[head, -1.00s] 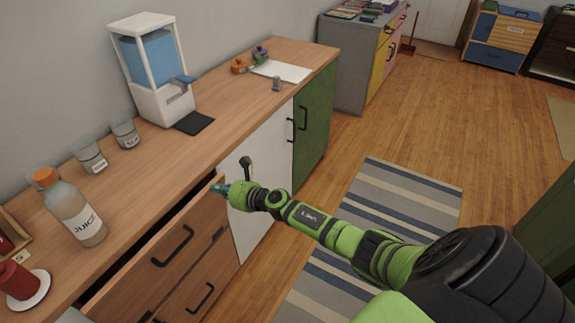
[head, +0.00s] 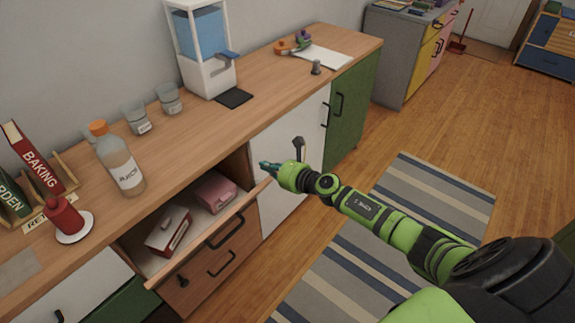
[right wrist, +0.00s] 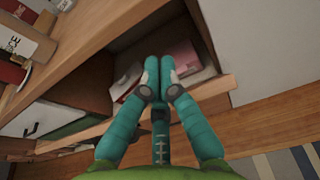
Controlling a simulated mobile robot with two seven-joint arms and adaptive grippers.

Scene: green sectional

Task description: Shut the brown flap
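The brown flap (head: 197,254) is in the front of the long cabinet in the head view. It stands partly open, tilted outward, with a black handle (head: 225,232) on its face. Behind it, the open compartment holds a red and white box (head: 170,231) and a pink box (head: 215,192). My right gripper (head: 266,167) is beside the flap's upper right corner. Its teal fingers (right wrist: 158,80) are together and empty in the right wrist view, above the flap's edge; I cannot tell whether they touch it. My left gripper is not in view.
A white door (head: 287,150) is right of the compartment. A striped rug (head: 400,230) lies on the open floor.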

